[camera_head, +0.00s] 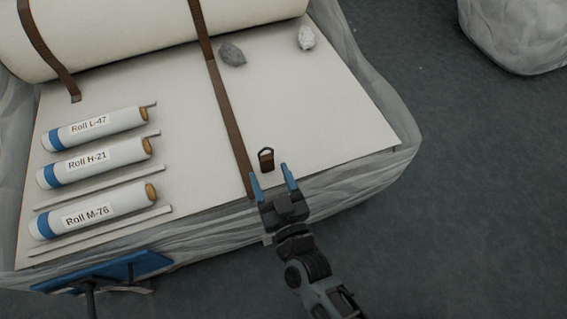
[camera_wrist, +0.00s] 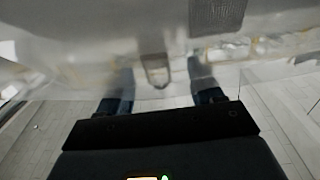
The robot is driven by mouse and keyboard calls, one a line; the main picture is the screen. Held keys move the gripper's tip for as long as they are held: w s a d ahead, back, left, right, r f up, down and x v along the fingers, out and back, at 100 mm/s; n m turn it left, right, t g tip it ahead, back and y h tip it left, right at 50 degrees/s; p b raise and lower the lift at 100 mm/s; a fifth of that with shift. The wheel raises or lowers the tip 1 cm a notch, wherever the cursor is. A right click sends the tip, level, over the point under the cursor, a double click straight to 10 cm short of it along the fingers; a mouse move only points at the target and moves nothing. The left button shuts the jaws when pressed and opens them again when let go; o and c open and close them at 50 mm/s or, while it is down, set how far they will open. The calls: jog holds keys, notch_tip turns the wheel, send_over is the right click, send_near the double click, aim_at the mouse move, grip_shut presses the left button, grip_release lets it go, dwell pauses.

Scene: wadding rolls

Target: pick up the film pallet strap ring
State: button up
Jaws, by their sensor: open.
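The strap ring (camera_head: 267,154) is a small dark loop on a short brown strap tab, near the front edge of the film-wrapped pallet's pale top (camera_head: 330,125). In the wrist view the ring (camera_wrist: 156,76) is a blurred grey loop between my two fingers. My gripper (camera_head: 270,172) is open and empty, with its blue fingertips just in front of the ring in the head view. The fingers (camera_wrist: 160,82) stand to either side of it in the wrist view. I cannot tell their exact height relative to the ring.
A long brown strap (camera_head: 228,110) runs just left of the ring. Labelled rolls, Roll L-47 (camera_head: 95,128), Roll H-21 (camera_head: 97,163) and Roll M-76 (camera_head: 95,212), lie at left. Two crumpled lumps, dark (camera_head: 232,54) and pale (camera_head: 306,37), lie farther back. The top's right side is clear.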

aim_at(265, 155)
jog(key=x, duration=0.2)
jog(key=b+x, duration=0.1)
jog(key=x, duration=0.4)
jog(key=shift+w+d, duration=0.25)
jog(key=shift+c, duration=0.3)
jog(key=c, duration=1)
jog(key=shift+r, duration=0.1)
